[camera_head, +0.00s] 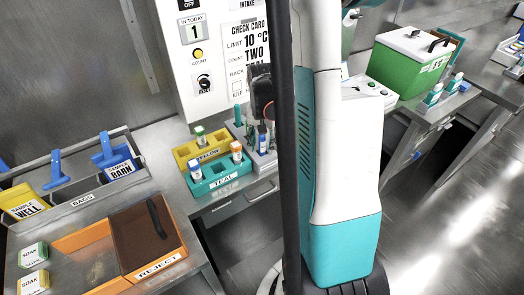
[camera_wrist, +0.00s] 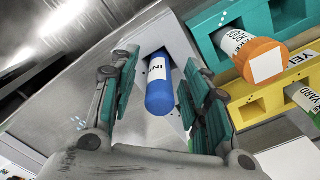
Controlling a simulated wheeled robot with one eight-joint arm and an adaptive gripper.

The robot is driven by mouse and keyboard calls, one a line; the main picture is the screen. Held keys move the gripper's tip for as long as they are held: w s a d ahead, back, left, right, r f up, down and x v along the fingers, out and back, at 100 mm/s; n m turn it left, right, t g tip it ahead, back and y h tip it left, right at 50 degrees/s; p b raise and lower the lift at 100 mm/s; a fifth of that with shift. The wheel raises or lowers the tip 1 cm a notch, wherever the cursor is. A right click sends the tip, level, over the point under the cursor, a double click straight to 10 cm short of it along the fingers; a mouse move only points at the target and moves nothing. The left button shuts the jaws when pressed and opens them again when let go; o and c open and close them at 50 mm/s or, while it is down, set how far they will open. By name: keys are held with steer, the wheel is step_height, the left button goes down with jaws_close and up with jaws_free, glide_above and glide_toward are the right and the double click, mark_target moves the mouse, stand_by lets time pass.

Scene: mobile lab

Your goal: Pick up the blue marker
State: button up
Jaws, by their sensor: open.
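The blue marker (camera_wrist: 160,97) is a blue round-ended cylinder with a white label, seen nearly end-on in the wrist view. It stands in a grey rack (camera_wrist: 188,42). In the head view the blue marker (camera_head: 262,140) shows small in the grey rack (camera_head: 263,166), right of the teal rack. My gripper (camera_wrist: 164,66) is open, with one teal-padded finger on each side of the marker. Gaps show between the pads and the marker, so it is not gripped. In the head view my gripper is largely hidden behind the dark post.
Beside the marker stand a teal rack (camera_head: 222,181) with an orange-capped tube (camera_head: 236,149) and a yellow rack (camera_head: 185,153) with a green-capped tube (camera_head: 200,133). A reject bin (camera_head: 170,262) and a bag holder (camera_head: 90,197) are at left. A sign-bearing machine (camera_head: 180,70) rises behind.

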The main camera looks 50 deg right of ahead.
steer(key=shift+f, duration=0.7)
steer(key=shift+c, duration=0.3)
steer(key=c, duration=0.9)
steer(key=shift+c, duration=0.2)
steer(key=shift+r, duration=0.15)
step_height(320, 180, up, 20)
steer(key=p, duration=0.6)
